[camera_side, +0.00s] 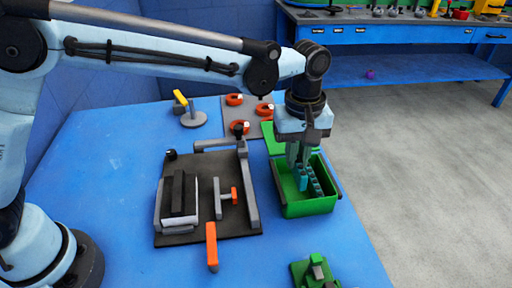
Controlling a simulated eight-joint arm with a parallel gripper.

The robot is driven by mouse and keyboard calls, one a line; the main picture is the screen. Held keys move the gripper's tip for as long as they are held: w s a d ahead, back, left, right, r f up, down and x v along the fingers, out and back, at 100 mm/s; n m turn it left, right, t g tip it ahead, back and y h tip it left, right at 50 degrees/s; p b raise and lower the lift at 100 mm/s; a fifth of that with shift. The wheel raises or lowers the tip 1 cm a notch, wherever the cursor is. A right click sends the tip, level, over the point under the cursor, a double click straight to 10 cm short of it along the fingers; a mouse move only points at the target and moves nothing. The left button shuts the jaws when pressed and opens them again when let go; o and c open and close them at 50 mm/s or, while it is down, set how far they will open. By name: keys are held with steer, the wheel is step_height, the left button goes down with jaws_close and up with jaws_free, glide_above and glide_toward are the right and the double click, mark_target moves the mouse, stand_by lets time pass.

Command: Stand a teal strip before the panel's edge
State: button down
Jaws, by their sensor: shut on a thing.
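My gripper (299,163) points down into the green bin (309,209) at the right of the blue table. It is shut on a teal strip (303,182), which stands between the fingers, still low within the bin's walls. More teal pieces (316,182) lie in a row just right of the fingers. The panel (180,219), white and grey with a dark bar (178,192) on top, lies on the dark base plate (225,219) to the left. I see no teal strip at the panel's edge.
A grey rail (249,190) edges the base plate on the bin side. A grey clamp with an orange tip (225,196) and an orange-handled tool (211,245) are near the panel. Orange clamps (265,110) sit behind. A green block (315,271) is at the front.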

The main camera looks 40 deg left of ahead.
steer(key=s+a+r, duration=0.3)
steer(key=s+a, duration=0.3)
steer(key=a, duration=0.1)
glide_above(207, 203)
steer(key=shift+f, duration=2.45)
steer(key=shift+f, duration=1.1)
steer(key=shift+f, duration=0.3)
steer(key=shift+f, duration=0.25)
stand_by(0.3)
steer(key=c, duration=1.4)
jaws_free()
